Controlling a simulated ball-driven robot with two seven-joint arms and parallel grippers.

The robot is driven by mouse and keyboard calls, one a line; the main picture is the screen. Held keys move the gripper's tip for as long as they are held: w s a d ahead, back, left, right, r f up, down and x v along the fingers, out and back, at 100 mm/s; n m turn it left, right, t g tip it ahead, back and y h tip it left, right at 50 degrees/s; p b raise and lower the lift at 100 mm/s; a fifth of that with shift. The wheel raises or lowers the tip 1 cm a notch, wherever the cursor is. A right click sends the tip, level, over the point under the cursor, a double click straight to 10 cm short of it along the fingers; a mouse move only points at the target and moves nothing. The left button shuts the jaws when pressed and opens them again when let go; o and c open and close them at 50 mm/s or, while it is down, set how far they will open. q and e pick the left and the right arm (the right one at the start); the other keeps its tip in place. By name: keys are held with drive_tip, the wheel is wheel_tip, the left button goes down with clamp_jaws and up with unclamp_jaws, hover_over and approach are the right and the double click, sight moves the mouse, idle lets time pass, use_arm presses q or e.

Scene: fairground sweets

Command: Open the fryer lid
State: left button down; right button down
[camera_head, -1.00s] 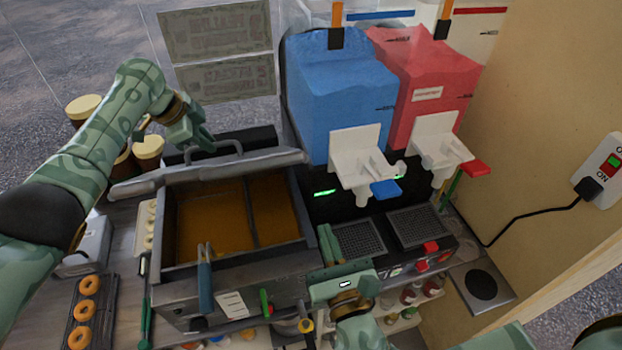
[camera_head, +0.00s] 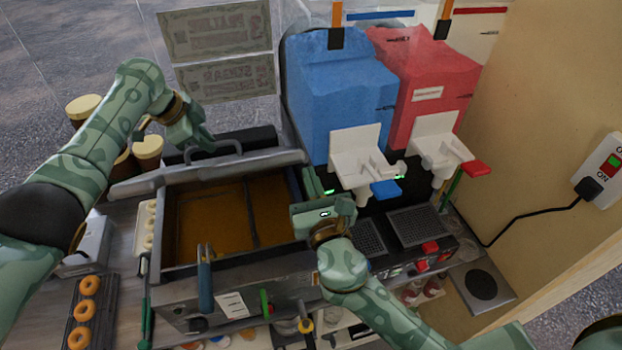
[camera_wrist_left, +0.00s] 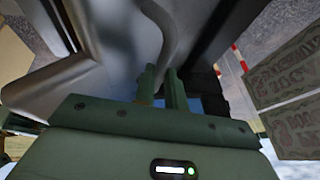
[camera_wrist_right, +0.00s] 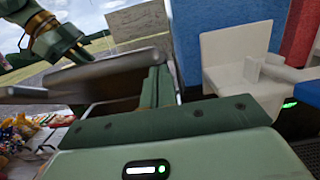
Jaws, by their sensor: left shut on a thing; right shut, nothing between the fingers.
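The grey fryer lid (camera_head: 215,171) is raised at the back of the fryer (camera_head: 235,283), and brown oil shows in the open basin. My left gripper (camera_head: 203,142) is at the back, shut on the curved lid handle (camera_head: 228,146). In the left wrist view the handle (camera_wrist_left: 167,40) runs between the fingers (camera_wrist_left: 162,85). The right wrist view shows the closed fingers (camera_wrist_right: 157,88) close to the lid (camera_wrist_right: 85,80); contact is unclear.
The blue dispenser (camera_head: 338,95) and red dispenser (camera_head: 428,90) stand right of the fryer. A blue-handled tool (camera_head: 205,280) hangs at the fryer's front. Doughnuts on a dark tray (camera_head: 70,325) lie at the left. Jars (camera_head: 148,150) stand behind.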

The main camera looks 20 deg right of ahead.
use_arm(q)
drive_tip(key=shift+a+f, duration=0.15)
drive_tip(key=shift+f, duration=0.15)
drive_tip(key=shift+s, duration=0.1)
use_arm(e)
drive_tip(key=shift+w+r, duration=0.45)
drive_tip(key=shift+r, duration=0.2)
drive_tip(key=shift+w+r, duration=0.2)
use_arm(q)
drive_tip(key=c, duration=1.5)
unclamp_jaws()
use_arm(e)
drive_tip(key=shift+w, duration=0.1)
use_arm(q)
drive_tip(key=shift+o, duration=0.2)
drive_tip(key=shift+w, duration=0.2)
use_arm(e)
drive_tip(key=shift+f, duration=0.15)
use_arm(q)
drive_tip(key=shift+w+r, duration=0.1)
drive_tip(key=shift+w, duration=0.05)
use_arm(e)
drive_tip(key=shift+w, duration=0.15)
use_arm(q)
drive_tip(key=shift+r, duration=0.1)
